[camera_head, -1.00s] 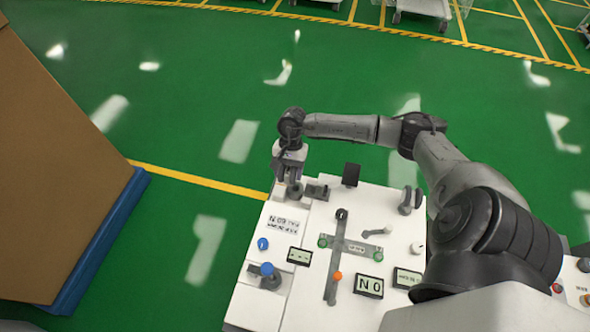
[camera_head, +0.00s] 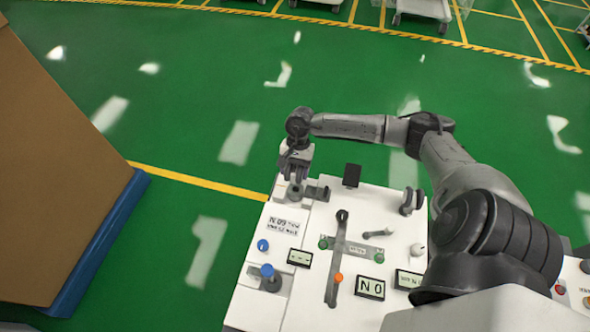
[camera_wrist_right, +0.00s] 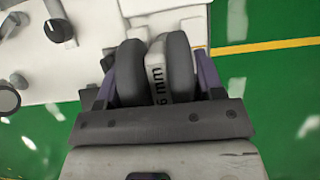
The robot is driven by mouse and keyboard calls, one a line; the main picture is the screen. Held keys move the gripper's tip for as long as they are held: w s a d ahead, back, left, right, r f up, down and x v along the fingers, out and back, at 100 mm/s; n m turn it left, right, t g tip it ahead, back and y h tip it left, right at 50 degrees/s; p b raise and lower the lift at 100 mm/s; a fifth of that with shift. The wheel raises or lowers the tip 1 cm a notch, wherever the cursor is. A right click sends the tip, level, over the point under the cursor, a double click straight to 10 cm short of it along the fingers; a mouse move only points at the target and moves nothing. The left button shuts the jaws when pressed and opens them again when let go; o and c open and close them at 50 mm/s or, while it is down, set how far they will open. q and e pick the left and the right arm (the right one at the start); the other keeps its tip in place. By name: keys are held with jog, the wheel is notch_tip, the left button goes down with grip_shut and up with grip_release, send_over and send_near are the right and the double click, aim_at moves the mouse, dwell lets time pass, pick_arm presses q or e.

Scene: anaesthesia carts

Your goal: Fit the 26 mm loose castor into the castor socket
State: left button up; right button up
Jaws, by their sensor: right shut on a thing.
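My right gripper (camera_head: 296,172) is at the far left corner of the white cart top (camera_head: 325,208). In the right wrist view its purple-sided fingers are shut around the castor (camera_wrist_right: 157,72), which has two dark grey wheels and a white middle, with "6 mm" legible. The castor's lower end is hidden in that view. Directly below the gripper in the head view is a grey round fitting (camera_head: 295,193), possibly the castor socket; I cannot tell whether the castor touches it. My left gripper is not in view.
A dark lever (camera_head: 318,193) stands just right of the fitting. Another grey twin-wheel piece (camera_head: 411,201) is at the far right of the top. A blue knob (camera_head: 267,270), small displays and a grey slotted track (camera_head: 338,262) lie nearer. Green floor is open beyond.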

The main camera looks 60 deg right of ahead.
jog(key=shift+f+b, duration=1.45)
jog(key=shift+f, duration=0.2)
jog(key=shift+f+b, duration=1.6)
jog(key=shift+f, duration=0.2)
jog(key=o, duration=1)
jog(key=p+v, duration=0.3)
jog(key=v, duration=1)
jog(key=shift+d+r, duration=0.2)
jog(key=shift+r, duration=0.15)
jog(key=shift+w, duration=0.15)
